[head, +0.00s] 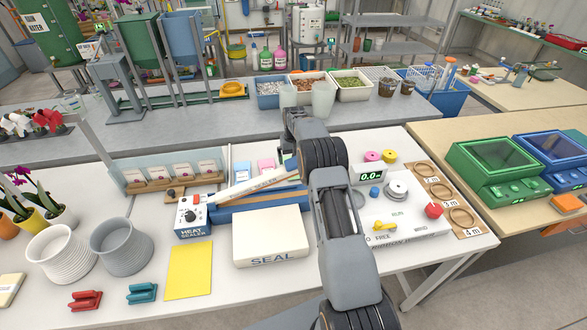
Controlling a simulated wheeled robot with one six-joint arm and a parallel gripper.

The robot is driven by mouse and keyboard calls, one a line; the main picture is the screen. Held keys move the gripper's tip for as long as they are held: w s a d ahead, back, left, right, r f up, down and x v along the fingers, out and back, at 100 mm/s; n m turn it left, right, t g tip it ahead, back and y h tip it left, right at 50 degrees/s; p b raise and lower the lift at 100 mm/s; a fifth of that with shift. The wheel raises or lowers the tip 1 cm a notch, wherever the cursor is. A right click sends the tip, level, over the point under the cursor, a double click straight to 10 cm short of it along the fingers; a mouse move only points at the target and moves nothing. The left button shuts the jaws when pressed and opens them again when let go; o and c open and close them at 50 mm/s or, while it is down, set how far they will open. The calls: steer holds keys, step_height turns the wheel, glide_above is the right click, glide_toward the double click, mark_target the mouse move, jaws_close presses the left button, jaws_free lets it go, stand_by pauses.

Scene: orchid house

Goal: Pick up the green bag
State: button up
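I cannot make out a green bag for certain. Small flat packets lie behind the heat sealer (190,217), among them a light blue one (242,170) and a pink one (266,166); my arm covers the spot just right of them. My arm reaches from the bottom edge up over the white table. Its far end bends down behind its own links near these packets, and my gripper's fingers are hidden, so neither their opening nor anything held shows.
A white SEAL box (270,237) and a yellow sheet (189,270) lie in front of the sealer. A clear-fronted rack (160,178) stands left. A white panel with a display (371,176) is right of my arm. Green (497,166) and blue cases stand far right.

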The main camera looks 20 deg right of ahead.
steer(key=shift+s+d+f+p, duration=0.1)
steer(key=shift+f+p, duration=0.55)
steer(key=shift+f, duration=1.1)
steer(key=shift+d+f+p, duration=0.1)
steer(key=shift+f+p, duration=0.5)
steer(key=shift+f, duration=1.15)
steer(key=c, duration=0.9)
steer(key=shift+c, duration=0.2)
steer(key=shift+r, duration=0.1)
